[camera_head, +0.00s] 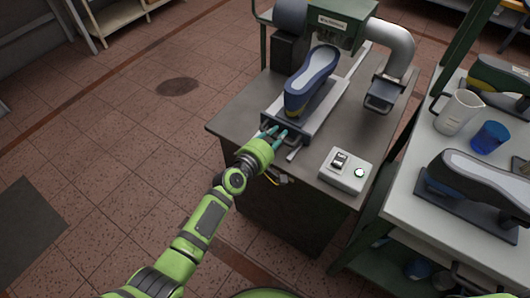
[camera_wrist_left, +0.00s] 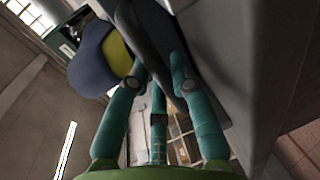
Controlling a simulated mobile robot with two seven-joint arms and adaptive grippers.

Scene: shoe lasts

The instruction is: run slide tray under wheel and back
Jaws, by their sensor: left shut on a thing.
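The slide tray (camera_head: 326,106) is a flat grey plate on the machine bench, running back toward the green machine. A blue shoe last (camera_head: 312,77) with a pale sole facing up lies on it. My left gripper (camera_head: 275,132) is at the tray's near end, shut on its handle; the fingers partly hide the grip. In the left wrist view, the teal fingers (camera_wrist_left: 160,85) close around a dark bar, with the blue and yellow last (camera_wrist_left: 104,58) beside it. The green machine head (camera_head: 338,22) stands behind the last. I cannot clearly make out the wheel. My right gripper is not in view.
A control box (camera_head: 346,172) with a switch and lit green button sits at the bench's front right. A grey pipe (camera_head: 393,42) bends down behind. The right-hand rack (camera_head: 405,190) holds a jug (camera_head: 459,112), blue cup (camera_head: 489,137) and another last (camera_head: 475,180). The left floor is clear.

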